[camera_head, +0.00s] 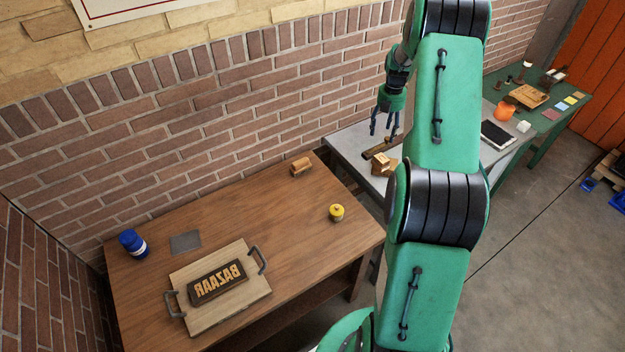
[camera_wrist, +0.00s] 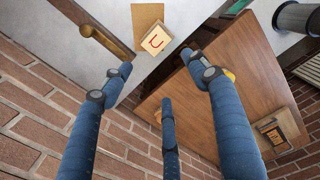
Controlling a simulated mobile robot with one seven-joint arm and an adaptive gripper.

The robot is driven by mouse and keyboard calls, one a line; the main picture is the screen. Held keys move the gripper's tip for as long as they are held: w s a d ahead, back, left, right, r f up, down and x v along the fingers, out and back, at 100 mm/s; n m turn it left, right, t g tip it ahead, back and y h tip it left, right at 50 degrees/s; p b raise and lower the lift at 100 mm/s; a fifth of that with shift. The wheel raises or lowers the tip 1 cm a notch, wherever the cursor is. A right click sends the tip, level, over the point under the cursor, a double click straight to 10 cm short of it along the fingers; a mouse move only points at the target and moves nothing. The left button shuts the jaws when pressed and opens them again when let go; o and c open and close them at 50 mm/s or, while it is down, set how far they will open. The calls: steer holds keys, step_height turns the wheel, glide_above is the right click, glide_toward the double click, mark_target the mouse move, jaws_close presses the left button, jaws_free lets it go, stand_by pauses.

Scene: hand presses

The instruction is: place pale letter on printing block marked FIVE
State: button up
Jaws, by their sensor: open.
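My gripper (camera_head: 384,128) hangs open and empty above the grey table, near the brick wall. Its spread blue fingers also show in the wrist view (camera_wrist: 163,82). A small pale wooden block (camera_wrist: 155,39) with a red mark like a tilted U lies beyond the fingertips, apart from them. In the head view, small wooden pieces (camera_head: 382,163) sit at this place on the grey table. I cannot make out a separate pale letter or a block marked FIVE. The marked block I can read is a dark one with mirrored BAZAAR lettering (camera_head: 219,282).
The BAZAAR block lies on a handled wooden tray (camera_head: 246,300) on the brown table (camera_head: 260,220). A blue jar (camera_head: 132,243), grey plate (camera_head: 185,242), wooden roller (camera_head: 301,166) and yellow pot (camera_head: 337,212) stand there. A black tablet (camera_head: 497,135) and orange pot (camera_head: 503,111) are at right.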

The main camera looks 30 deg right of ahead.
steer(key=s+a+r+m+t, duration=0.15)
steer(key=a+r+m, duration=0.25)
steer(key=a+r, duration=1.1)
steer(key=s+a+r+m+t, duration=0.1)
steer(key=s+a+r+m, duration=0.25)
steer(key=a+r, duration=1.15)
steer(key=s+a+r+m+t, duration=0.1)
steer(key=s+a+r+m, duration=0.15)
steer(key=s+a, duration=0.65)
steer(key=s+a+r+m+t, duration=0.15)
steer(key=s+a+m, duration=0.25)
steer(key=s+a, duration=0.55)
steer(key=s+a+f+m, duration=0.1)
steer(key=s+a+m, duration=0.2)
steer(key=s+a, duration=0.3)
steer(key=shift+s+a+f, duration=0.3)
steer(key=shift+s+f, duration=0.1)
steer(key=shift+s, duration=0.45)
step_height(320, 180, down, 12)
steer(key=b, duration=1.1)
steer(key=shift+r+b, duration=0.15)
steer(key=shift+b, duration=0.2)
